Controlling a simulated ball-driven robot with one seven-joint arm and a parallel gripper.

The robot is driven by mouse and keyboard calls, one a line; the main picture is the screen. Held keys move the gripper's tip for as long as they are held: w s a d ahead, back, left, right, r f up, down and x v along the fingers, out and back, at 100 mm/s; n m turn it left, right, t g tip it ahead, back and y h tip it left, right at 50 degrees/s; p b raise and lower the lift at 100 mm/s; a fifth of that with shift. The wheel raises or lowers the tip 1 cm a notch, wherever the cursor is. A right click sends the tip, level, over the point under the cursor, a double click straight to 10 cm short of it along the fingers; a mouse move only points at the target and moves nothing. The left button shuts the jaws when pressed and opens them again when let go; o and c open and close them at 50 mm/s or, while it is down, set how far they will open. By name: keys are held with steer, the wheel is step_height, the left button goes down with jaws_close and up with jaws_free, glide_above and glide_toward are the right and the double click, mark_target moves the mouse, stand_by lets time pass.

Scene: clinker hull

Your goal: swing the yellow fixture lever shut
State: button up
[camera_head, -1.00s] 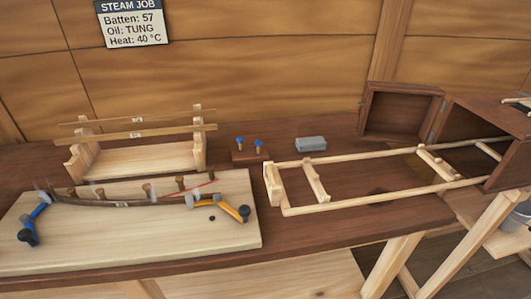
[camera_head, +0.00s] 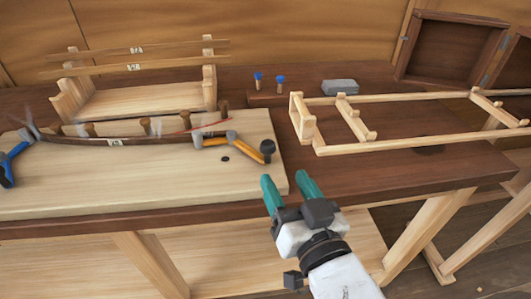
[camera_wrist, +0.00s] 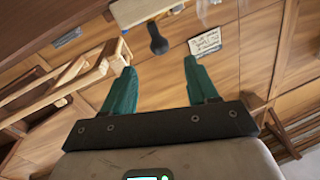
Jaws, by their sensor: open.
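The yellow fixture lever (camera_head: 242,148) lies over the right part of the pale board (camera_head: 140,180), with a dark round knob (camera_head: 267,148) at its right end. Its grey pivot end is beside the right end of a dark bent batten (camera_head: 115,141). My gripper (camera_head: 289,183) is open and empty, with teal fingers, in front of and below the knob near the board's front right corner. It does not touch the lever. In the wrist view my open fingers (camera_wrist: 158,75) show, with the dark knob (camera_wrist: 158,42) beyond and between them.
A blue lever (camera_head: 12,160) is at the board's left. A wooden rack (camera_head: 140,97) with battens stands behind. Two blue-topped pegs (camera_head: 268,82), a grey block (camera_head: 340,87) and a wooden rail frame (camera_head: 400,142) are on the bench to the right.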

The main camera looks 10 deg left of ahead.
mark_target(271, 154)
steer(key=x, duration=1)
steer(key=shift+w, duration=0.2)
steer(key=shift+c, duration=0.2)
jaws_close()
